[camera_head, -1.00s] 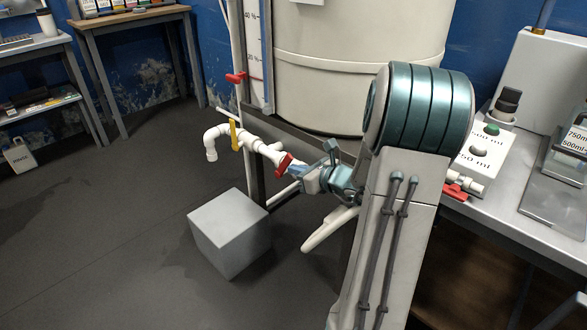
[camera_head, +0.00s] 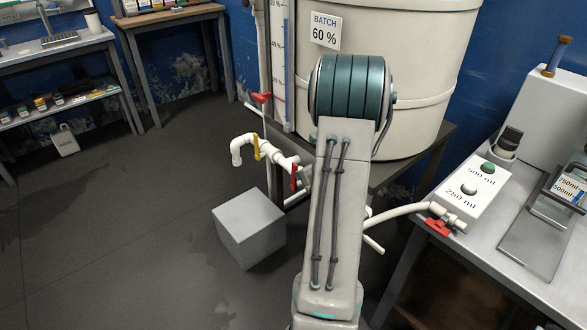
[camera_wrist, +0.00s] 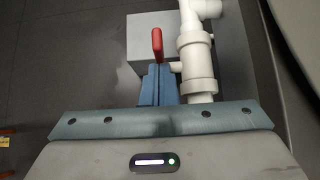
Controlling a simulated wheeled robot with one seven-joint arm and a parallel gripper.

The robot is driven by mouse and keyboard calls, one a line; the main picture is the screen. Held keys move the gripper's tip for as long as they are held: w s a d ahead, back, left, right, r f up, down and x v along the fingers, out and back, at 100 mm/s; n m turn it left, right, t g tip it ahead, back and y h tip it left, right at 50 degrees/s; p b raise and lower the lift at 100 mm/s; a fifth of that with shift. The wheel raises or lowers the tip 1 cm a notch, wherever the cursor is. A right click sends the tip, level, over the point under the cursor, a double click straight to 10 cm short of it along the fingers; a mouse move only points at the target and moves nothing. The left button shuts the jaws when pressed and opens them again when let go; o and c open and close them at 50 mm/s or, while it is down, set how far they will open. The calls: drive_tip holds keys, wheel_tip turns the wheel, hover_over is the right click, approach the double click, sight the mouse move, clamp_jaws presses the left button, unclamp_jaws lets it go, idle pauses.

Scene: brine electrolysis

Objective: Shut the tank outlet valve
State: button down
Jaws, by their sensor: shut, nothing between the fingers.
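The white tank (camera_head: 400,70) stands at the back with a "BATCH 60 %" label. A white outlet pipe (camera_head: 274,154) runs out below it at the left. A valve with a red handle (camera_head: 294,178) sits on this pipe; the handle looks roughly upright in the head view. In the wrist view the red handle (camera_wrist: 157,43) stands left of the white pipe (camera_wrist: 198,65). My gripper (camera_wrist: 159,70) is shut and empty, its blue fingertips right at the handle's near end. I cannot tell whether they touch. In the head view my arm hides most of the gripper.
A yellow handle (camera_head: 256,149) sits further along the pipe. Another red handle (camera_head: 262,97) is at the level tube. A grey block (camera_head: 249,229) stands on the floor below the pipe. At right, a bench holds a dosing box (camera_head: 472,188) and a red-handled tap (camera_head: 438,227).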

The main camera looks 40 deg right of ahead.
drive_tip(key=shift+w+r+g+p, duration=0.15)
drive_tip(key=shift+w+g+p, duration=0.2)
drive_tip(key=shift+p, duration=0.4)
drive_tip(key=shift+s+r+p, duration=0.1)
drive_tip(key=shift+r+p, duration=0.6)
drive_tip(key=shift+r, duration=0.25)
drive_tip(key=p+v, duration=0.4)
drive_tip(key=v, duration=0.4)
drive_tip(key=s+a+r+n+g+y+p, duration=0.1)
drive_tip(key=a+r+n+y+p, duration=0.1)
drive_tip(key=a+r+n, duration=0.75)
drive_tip(key=s+a+r+n+g+y+p, duration=0.1)
drive_tip(key=a+r+n+g+y+p, duration=0.15)
drive_tip(key=a+r+n, duration=0.7)
drive_tip(key=s+a+r+n+g+h+p, duration=0.1)
drive_tip(key=s+a+r+n+h+p, duration=0.1)
drive_tip(key=s+a+n, duration=0.5)
drive_tip(key=s+a+r+n+g+h+p, duration=0.1)
drive_tip(key=s+a+r+n+h+p, duration=0.2)
drive_tip(key=s+a+n, duration=0.4)
drive_tip(key=shift+s+r+n+p, duration=0.35)
drive_tip(key=shift+s+r+n, duration=0.3)
drive_tip(key=shift+n, duration=0.55)
